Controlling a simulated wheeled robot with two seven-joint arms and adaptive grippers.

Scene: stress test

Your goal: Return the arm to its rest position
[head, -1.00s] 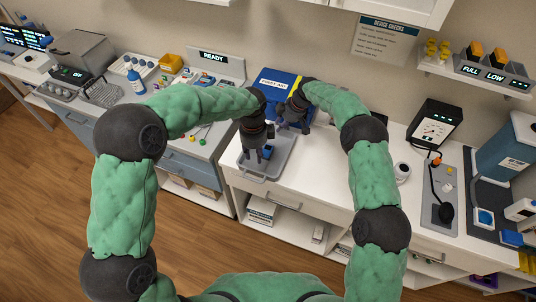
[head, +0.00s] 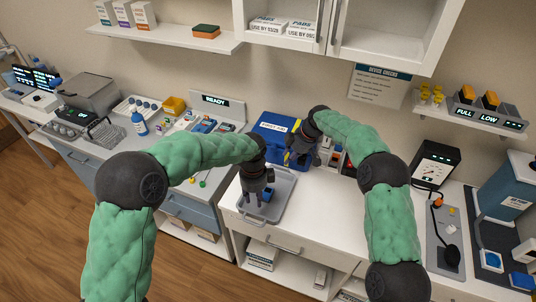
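My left gripper (head: 257,202) points down over a grey tray (head: 277,212) on the white counter. Its two fingers are spread apart, beside a small blue item (head: 268,193) in the tray. I see nothing between the fingers. My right gripper (head: 298,160) is behind and to the right of it, in front of the blue first aid case (head: 268,125). Its fingers are small, dark and partly against the case, so their opening is unclear. Both green arms are bent inward over the counter.
Small packed items (head: 332,155) stand right of my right gripper. A black gauge device (head: 435,165) and a grey panel with a black knob (head: 450,255) are farther right. Bottles and trays fill the left bench (head: 150,155). Shelves hang above.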

